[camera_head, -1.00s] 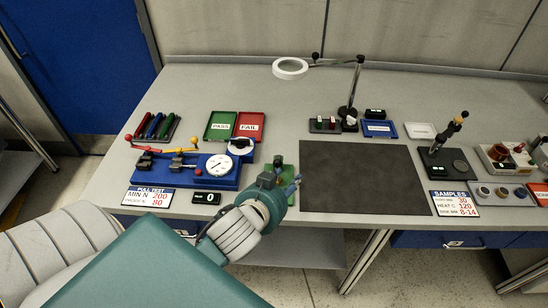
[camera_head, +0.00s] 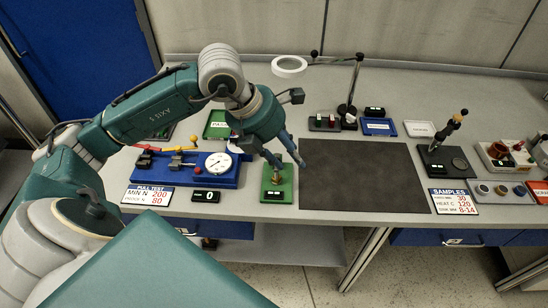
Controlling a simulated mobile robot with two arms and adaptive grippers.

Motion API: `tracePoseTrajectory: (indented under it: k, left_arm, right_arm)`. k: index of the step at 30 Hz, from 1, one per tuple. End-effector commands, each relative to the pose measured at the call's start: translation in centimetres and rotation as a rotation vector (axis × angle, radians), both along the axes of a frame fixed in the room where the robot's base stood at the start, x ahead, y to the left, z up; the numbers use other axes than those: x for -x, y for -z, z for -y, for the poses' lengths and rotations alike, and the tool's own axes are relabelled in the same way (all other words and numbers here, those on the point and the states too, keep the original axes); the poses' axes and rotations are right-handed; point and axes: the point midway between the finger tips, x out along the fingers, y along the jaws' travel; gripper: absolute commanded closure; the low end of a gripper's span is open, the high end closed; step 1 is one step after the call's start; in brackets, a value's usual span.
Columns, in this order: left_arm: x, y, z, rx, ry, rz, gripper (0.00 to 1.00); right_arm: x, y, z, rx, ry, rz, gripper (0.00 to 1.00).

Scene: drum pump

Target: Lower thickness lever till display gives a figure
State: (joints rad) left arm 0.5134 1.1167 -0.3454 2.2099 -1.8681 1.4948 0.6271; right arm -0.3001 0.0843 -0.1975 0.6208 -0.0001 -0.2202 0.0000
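A small green stand (camera_head: 287,188) sits at the front edge of the bench, left of the dark mat. It has a brass-coloured part (camera_head: 276,179) in its middle and a small black display (camera_head: 273,196) at its front; any figure there is too small to read. I cannot make out a separate lever on it. My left gripper (camera_head: 290,163) is above the stand, fingers apart and pointing down, apparently empty. It hides part of the space behind the stand. My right gripper is not in view.
A blue pull tester (camera_head: 180,172) with a dial is left of the stand, its display (camera_head: 206,196) showing 0. A dark mat (camera_head: 362,177) lies clear to the right. A ring magnifier (camera_head: 289,66) on an arm stands behind. A SAMPLES sign (camera_head: 453,202) is at right.

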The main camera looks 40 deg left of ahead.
Motion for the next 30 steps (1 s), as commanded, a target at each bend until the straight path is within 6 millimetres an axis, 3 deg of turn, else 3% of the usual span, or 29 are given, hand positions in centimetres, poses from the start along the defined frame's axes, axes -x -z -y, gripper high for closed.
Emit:
tracePoseTrajectory:
  k: [1, 3, 6, 11, 21, 30]
  left_arm:
    - [-0.1, -0.3, -2.7, -0.078, -0.045, -0.004, 0.62]
    - [-0.1, -0.6, -5.1, -0.150, -0.088, -0.012, 0.62]
    - [-0.1, -0.6, -6.8, -0.197, -0.121, -0.021, 0.62]
    - [-0.6, 1.1, -6.9, -0.202, -0.125, -0.027, 0.62]
    - [-3.0, 6.9, -6.6, -0.200, -0.121, -0.026, 0.62]
    - [-4.0, 9.2, -6.6, -0.202, -0.121, -0.021, 0.62]
  right_arm:
    - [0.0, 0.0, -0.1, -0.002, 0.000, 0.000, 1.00]
    - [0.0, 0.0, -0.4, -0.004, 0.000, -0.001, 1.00]
    - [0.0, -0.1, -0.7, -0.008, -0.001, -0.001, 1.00]
    - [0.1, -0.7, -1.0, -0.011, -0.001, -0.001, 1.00]
    - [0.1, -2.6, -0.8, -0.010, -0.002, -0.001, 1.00]
    - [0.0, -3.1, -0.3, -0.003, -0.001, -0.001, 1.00]
